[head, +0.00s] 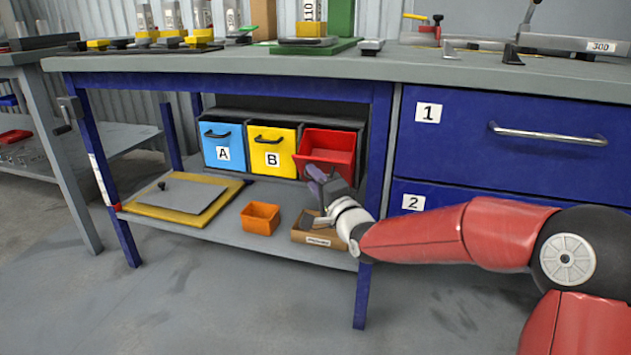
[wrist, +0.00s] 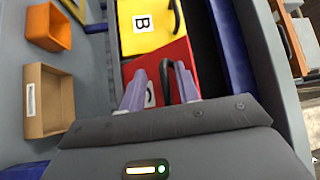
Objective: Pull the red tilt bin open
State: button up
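The red tilt bin (head: 326,148) is the rightmost of three bins under the worktop. It is tilted outward, and its inside shows in the head view. In the wrist view its red front (wrist: 152,75) carries a partly hidden white label and a black handle (wrist: 166,82). My gripper (head: 319,182) is just in front of the bin, covering its lower front in the head view. In the wrist view my gripper (wrist: 158,82) has its two fingers apart, with the handle showing between them. I cannot tell whether either finger touches it.
The blue bin A (head: 221,146) and yellow bin B (head: 272,150) are shut beside it. On the shelf below are an orange box (head: 260,218) and a cardboard tray (head: 312,236). A table leg (head: 378,150) and blue drawers (head: 480,135) stand to the right.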

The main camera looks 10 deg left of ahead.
jog(key=p+v, duration=0.1)
jog(key=v, duration=0.6)
jog(key=shift+s+d, duration=0.25)
jog(key=shift+s, duration=0.05)
jog(key=s+d+r+n+g+h+p, duration=0.2)
jog(key=s+d+n+h+p, duration=0.15)
jog(key=s+d+h, duration=0.35)
jog(key=s+d+r+n+g+h+p, duration=0.25)
jog(key=d+h+p, duration=0.2)
jog(key=d, duration=0.35)
jog(key=s+d+r+n+g+p, duration=0.1)
jog(key=s+d+g, duration=0.1)
jog(key=s, duration=0.8)
jog(key=s+d+n+g+p, duration=0.1)
jog(key=s+d, duration=0.4)
jog(key=s, duration=0.5)
jog(key=shift+s+d+r+g+h+p, duration=0.2)
jog(key=shift+s+r+g+h+p, duration=0.4)
jog(key=shift+g, duration=0.55)
